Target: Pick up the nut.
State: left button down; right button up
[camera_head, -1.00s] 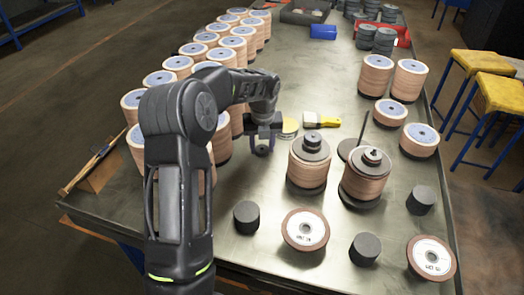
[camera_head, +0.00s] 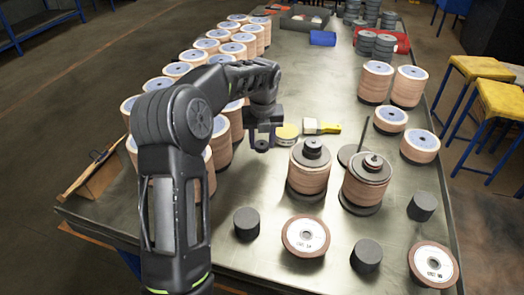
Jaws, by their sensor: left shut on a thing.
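My left gripper (camera_head: 262,134) points down over the table, left of the middle disc stack. It is shut on a small dark ringed piece, the nut (camera_head: 262,146), which shows just below the fingers. The fingers hide part of it. The nut appears to be held above the table; the exact height is hard to tell. My right gripper is not in view.
Two disc stacks with dark tops (camera_head: 309,170) (camera_head: 366,182) stand right of the gripper. A yellow-handled brush (camera_head: 322,127) and a round yellow-topped tin (camera_head: 287,133) lie behind. Rows of disc stacks (camera_head: 182,70) line the left. Dark cylinders (camera_head: 246,222) and loose discs (camera_head: 306,235) are in front.

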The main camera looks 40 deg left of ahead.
pick_arm(q)
notch_tip(320, 180, up, 6)
jog(key=shift+f, duration=0.2)
dwell(0.6)
